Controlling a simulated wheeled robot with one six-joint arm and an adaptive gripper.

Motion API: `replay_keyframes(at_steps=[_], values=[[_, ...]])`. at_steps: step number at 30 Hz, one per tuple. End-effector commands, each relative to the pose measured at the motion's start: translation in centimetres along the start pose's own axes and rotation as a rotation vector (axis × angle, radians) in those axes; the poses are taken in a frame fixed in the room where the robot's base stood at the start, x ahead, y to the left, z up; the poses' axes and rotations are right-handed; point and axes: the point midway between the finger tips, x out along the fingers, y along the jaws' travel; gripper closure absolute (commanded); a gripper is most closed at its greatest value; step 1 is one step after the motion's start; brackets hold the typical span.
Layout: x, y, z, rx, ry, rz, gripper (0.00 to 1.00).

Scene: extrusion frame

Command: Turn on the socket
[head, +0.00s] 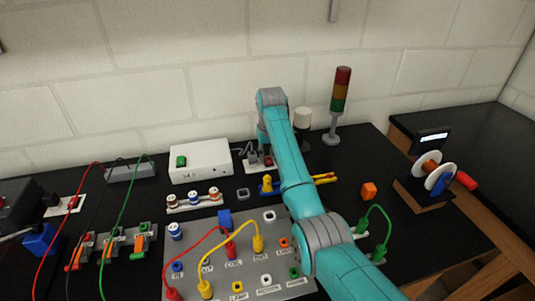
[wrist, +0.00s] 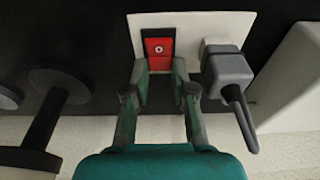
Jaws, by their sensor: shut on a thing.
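The socket is a pale plate (wrist: 205,30) with a red rocker switch (wrist: 158,48) in a dark recess, marked with a small white symbol. A grey plug (wrist: 226,68) with a dark cable sits in the plate to the right of the switch. My gripper (wrist: 160,73) is at the near edge of the red switch, one finger at each side, and is shut on it. Its fingertips cover the switch's lower part. In the head view the socket plate (head: 251,168) shows just left of my arm, and my fingers are hard to make out.
A white box (head: 205,172) with a green button stands left of the socket. A signal tower (head: 340,108) stands to the right at the back. A grey panel (head: 215,285) with red and yellow cables lies in front.

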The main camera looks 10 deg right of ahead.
Motion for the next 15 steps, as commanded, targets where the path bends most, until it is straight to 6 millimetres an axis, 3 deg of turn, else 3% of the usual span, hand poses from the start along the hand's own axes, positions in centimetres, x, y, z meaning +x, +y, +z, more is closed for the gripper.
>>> replay_keyframes(at_steps=[15], values=[[0.12,0.0,-0.16,0.0,-0.082,0.0,1.0]])
